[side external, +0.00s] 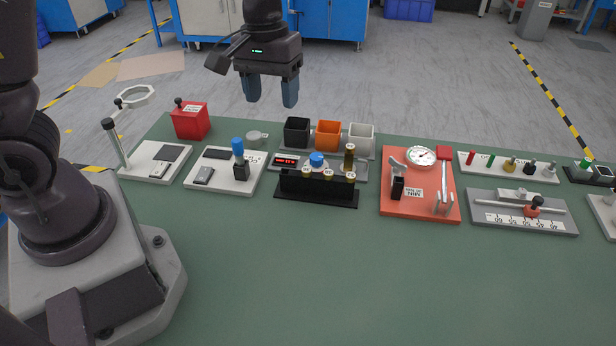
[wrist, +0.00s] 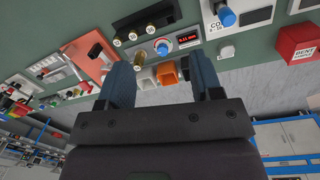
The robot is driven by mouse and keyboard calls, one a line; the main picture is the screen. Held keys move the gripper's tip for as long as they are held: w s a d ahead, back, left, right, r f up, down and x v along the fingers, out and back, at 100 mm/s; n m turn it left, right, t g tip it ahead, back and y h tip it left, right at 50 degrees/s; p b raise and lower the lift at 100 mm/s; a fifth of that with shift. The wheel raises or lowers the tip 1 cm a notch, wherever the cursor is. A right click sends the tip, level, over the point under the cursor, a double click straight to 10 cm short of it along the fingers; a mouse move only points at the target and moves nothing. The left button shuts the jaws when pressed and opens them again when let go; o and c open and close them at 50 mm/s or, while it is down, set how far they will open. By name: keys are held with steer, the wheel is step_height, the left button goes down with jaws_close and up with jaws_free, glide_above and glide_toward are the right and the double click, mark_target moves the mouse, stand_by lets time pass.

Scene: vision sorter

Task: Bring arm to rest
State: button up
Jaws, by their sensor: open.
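My gripper (side external: 271,90) hangs in the air above the back edge of the green table (side external: 290,270), with its two blue fingers pointing down and apart. Nothing shows between the fingers. In the wrist view my gripper (wrist: 160,85) is also open and empty, with an orange cup (wrist: 167,73) and a white cup (wrist: 146,78) seen beyond the fingers. No part of my gripper touches any thing on the table.
Black, orange and white cups (side external: 361,137) stand at the table's back. A black rack (side external: 316,190), a red plate with a gauge (side external: 405,205), a red box (side external: 190,120) and a ring on a post (side external: 137,97) stand around. The table's front is clear.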

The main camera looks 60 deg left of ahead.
steer(key=s+d+r+m+t, duration=0.2)
steer(key=s+r+m+t, duration=0.3)
steer(key=s+r, duration=0.6)
steer(key=s+m, duration=0.1)
steer(key=s, duration=0.3)
steer(key=shift+d+r+m+t+y, duration=0.2)
steer(key=shift+r+m+t+y, duration=0.1)
steer(key=shift+y, duration=0.1)
